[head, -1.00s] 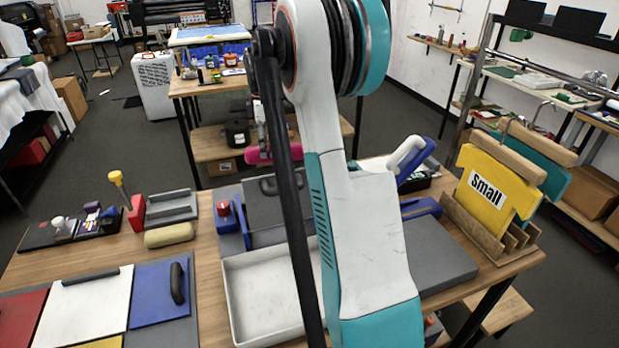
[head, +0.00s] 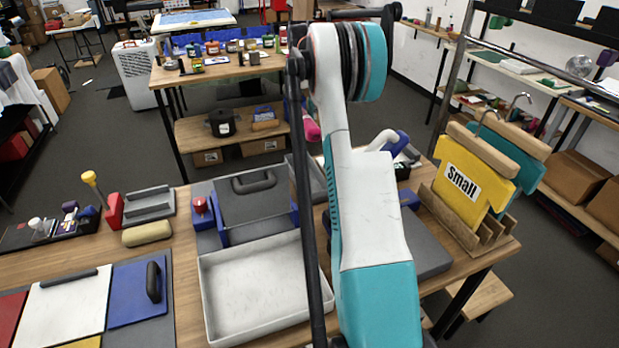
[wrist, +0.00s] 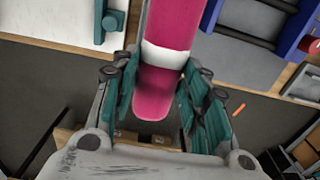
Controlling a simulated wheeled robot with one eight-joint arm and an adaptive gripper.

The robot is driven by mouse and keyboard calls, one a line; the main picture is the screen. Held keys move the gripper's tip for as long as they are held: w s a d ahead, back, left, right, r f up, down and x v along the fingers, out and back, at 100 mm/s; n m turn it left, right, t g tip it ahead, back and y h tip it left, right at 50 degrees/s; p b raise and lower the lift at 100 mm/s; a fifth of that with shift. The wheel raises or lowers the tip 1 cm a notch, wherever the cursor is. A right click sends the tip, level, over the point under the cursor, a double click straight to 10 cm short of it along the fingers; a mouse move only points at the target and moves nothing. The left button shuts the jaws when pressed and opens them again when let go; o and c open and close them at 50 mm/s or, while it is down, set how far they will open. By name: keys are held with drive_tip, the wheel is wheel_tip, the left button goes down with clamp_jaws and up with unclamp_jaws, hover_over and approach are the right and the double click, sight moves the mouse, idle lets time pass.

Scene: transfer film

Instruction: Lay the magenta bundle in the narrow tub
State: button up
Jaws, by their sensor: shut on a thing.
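The magenta bundle (wrist: 172,25) has a white band and runs up out of the wrist view between my fingers. My gripper (wrist: 157,85) is shut on it, with teal pads on both sides. In the head view a bit of the bundle (head: 312,130) shows beyond the bench's far edge, right of the black rod; my arm hides most of the gripper and bundle. A narrow grey tub (head: 312,178) stands on the bench, right of the grey lid and partly behind my arm. The bundle is held clear of it. I cannot make out the tub in the wrist view.
A wide white tray (head: 262,325) lies in front of the grey lid with a handle (head: 250,205). A red knob (head: 200,206) stands on a blue block to the left. A yellow "Small" sign (head: 470,165) stands at the right. Open floor lies beyond the bench.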

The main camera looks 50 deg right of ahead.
wheel_tip(320, 180, down, 20)
drive_tip(key=b, duration=0.3)
drive_tip(key=shift+r, duration=0.1)
drive_tip(key=shift+f, duration=0.4)
drive_tip(key=shift+f+b, duration=0.2)
drive_tip(key=shift+b, duration=0.2)
drive_tip(key=o, duration=1.1)
drive_tip(key=shift+r, duration=0.15)
wheel_tip(320, 180, up, 13)
drive_tip(key=p, duration=0.2)
drive_tip(key=shift+p, duration=0.3)
